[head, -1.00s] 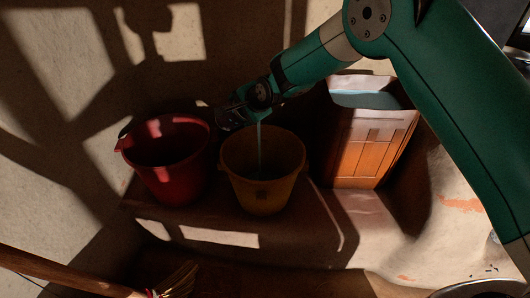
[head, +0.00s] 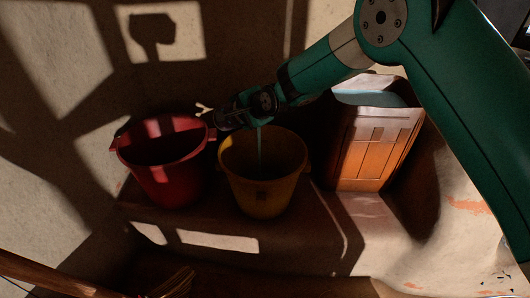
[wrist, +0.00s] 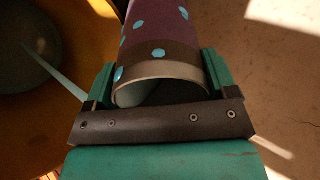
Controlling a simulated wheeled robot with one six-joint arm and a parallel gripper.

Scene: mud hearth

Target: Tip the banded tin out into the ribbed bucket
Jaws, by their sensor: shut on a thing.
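My gripper (head: 232,112) is over the gap between the two buckets, near the yellow bucket's back rim. In the wrist view my gripper (wrist: 160,80) is shut on a tin (wrist: 155,30), purple with a brownish band and pale blue dots. Its rim faces the wrist camera. A thin pale blue stream (head: 259,150) falls into the yellow bucket (head: 262,198); it also shows in the wrist view (wrist: 58,72), running left from near the gripper. I cannot make out ribs on either bucket.
A red bucket (head: 170,185) stands close left of the yellow one on a dark ledge. An orange-fronted box (head: 370,150) with a pale blue top stands to the right. A wooden-handled broom (head: 50,280) crosses the lower left.

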